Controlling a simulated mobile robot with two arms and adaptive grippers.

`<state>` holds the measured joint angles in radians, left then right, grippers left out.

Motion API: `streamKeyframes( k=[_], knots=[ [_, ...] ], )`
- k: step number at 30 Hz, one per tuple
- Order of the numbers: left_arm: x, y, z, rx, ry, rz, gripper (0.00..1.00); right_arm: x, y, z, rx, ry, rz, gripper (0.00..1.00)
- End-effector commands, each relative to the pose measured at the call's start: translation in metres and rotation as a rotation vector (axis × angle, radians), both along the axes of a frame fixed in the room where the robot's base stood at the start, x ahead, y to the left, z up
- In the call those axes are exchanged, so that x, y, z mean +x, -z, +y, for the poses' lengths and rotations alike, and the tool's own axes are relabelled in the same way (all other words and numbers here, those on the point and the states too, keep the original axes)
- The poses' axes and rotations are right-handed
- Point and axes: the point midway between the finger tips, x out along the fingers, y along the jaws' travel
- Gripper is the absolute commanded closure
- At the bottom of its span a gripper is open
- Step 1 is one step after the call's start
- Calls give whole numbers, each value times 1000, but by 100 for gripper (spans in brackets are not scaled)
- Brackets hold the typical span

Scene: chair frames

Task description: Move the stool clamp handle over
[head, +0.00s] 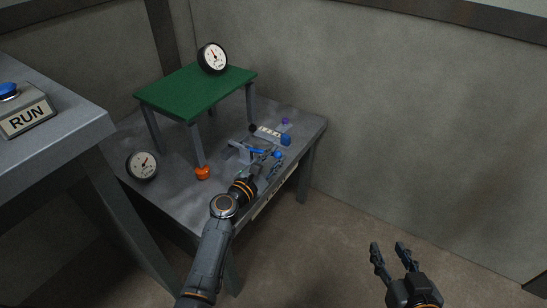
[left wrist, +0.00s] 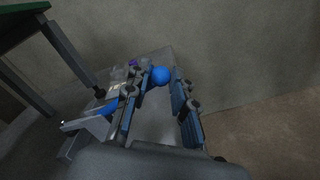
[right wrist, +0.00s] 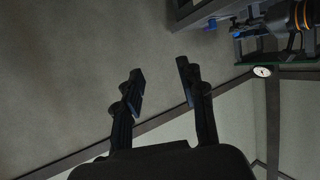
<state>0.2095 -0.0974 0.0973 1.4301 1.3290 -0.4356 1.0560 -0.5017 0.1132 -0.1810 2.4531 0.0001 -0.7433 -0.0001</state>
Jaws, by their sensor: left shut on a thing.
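The green stool (head: 195,92) stands on its grey legs on a metal table (head: 180,198). Beside its right legs is a clamp with blue parts (head: 255,151); these parts also show in the left wrist view (left wrist: 107,108). In the left wrist view the blue knob (left wrist: 161,76) shows between the fingertips. The fingers partly hide the clamp. My right gripper (head: 389,248) is open and empty, away from the table; its fingers stand apart in the right wrist view (right wrist: 163,82).
A dial gauge (head: 212,58) is on the stool top, another (head: 141,165) on the table's left. A blue knob (head: 286,140) and a purple piece (head: 285,121) lie behind. A RUN button box (head: 25,115) is left.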

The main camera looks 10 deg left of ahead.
Motion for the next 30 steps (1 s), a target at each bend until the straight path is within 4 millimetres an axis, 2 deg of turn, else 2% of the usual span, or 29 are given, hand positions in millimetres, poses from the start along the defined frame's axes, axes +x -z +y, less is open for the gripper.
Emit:
streamKeyframes(
  k=[7, 16, 17, 18, 21, 30],
  knots=[
    [-1, 7, 0, -1, -2, 5, 93, 6, -12, 3, 17, -5, -72, 60],
    [-1, 8, 0, -1, -3, 7, 93, 7, -14, 4, 20, -6, -83, 60],
    [-1, 8, 0, -1, -3, 7, 73, 7, -14, 4, 20, -6, -82, 60],
    [-1, 8, 0, 0, -3, 8, 65, 7, -14, 4, 20, -6, -82, 60],
    [-1, 8, 0, 0, -3, 7, 49, 7, -14, 4, 19, -5, -82, 60],
    [-1, 6, 0, 1, -2, 2, 49, 7, -14, 4, 20, -5, -81, 60]
  ],
)
